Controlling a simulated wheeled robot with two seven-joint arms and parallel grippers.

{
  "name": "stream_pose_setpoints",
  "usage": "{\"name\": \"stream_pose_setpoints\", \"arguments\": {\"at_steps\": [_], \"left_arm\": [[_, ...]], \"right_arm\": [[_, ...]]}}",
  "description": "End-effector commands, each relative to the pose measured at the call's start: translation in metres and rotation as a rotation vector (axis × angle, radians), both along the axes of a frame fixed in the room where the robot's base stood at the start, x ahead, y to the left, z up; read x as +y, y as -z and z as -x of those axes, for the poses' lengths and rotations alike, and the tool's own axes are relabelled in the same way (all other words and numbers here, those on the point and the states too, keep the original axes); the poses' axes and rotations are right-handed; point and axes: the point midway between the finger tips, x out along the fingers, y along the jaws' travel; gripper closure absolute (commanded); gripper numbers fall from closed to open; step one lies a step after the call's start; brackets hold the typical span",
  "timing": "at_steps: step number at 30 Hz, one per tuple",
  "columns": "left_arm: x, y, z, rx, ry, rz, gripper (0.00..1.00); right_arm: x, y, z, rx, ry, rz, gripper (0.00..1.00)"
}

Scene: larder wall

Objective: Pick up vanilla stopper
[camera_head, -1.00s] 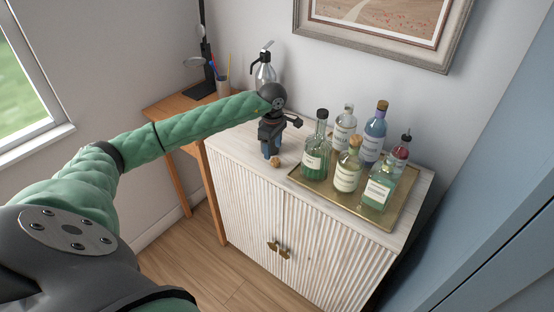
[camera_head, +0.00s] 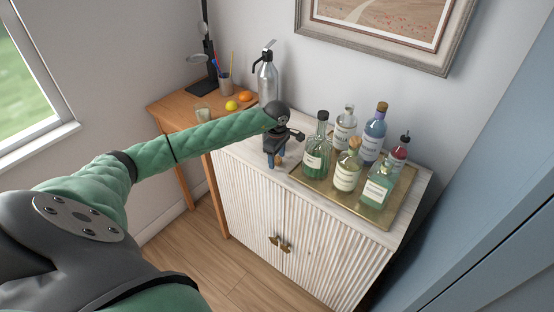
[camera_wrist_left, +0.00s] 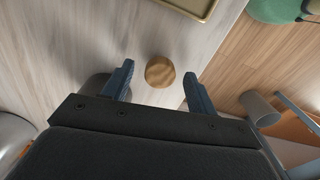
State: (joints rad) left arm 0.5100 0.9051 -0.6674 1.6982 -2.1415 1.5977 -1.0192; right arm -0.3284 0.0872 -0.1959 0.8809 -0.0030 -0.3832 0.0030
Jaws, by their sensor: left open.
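The stopper, a round brown wooden knob (camera_wrist_left: 160,72), shows in the left wrist view on the pale cabinet top (camera_wrist_left: 85,40). My left gripper (camera_wrist_left: 158,69) is open, with one blue finger on each side of the stopper in that view. Gaps show between the stopper and both fingers. In the head view my left gripper (camera_head: 276,161) points down at the left part of the cabinet top, left of the bottles. There the hand and fingers largely hide the stopper. My right gripper is not in view.
A gold tray (camera_head: 390,216) with several bottles stands right of my left gripper; the green-liquid bottle (camera_head: 315,160) is nearest. A silver pump bottle (camera_head: 267,80) stands behind the hand.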

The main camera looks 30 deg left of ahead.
Motion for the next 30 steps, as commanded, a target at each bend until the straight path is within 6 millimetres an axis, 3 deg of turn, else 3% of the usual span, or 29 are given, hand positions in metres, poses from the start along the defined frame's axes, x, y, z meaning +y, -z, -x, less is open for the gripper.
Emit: {"name": "stream_pose_setpoints", "arguments": {"at_steps": [5, 12, 13, 27, 29, 30], "left_arm": [[0.000, 0.001, 0.000, 0.000, 0.000, 0.000, 0.42], [0.000, 0.000, 0.000, 0.000, 0.000, 0.000, 0.87], [0.000, 0.000, 0.000, 0.000, 0.000, 0.000, 0.90], [0.001, -0.003, 0.000, -0.001, 0.000, -0.001, 0.90], [0.001, -0.006, 0.000, -0.001, 0.000, -0.002, 0.90], [0.001, -0.009, 0.000, -0.001, 0.001, -0.001, 0.90]], "right_arm": [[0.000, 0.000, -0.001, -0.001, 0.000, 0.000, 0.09], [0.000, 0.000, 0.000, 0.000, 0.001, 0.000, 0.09], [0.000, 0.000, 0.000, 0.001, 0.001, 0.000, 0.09], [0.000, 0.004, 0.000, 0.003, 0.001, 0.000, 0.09], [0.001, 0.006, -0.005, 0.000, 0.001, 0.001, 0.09], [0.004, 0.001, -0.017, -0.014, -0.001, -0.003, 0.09]]}}
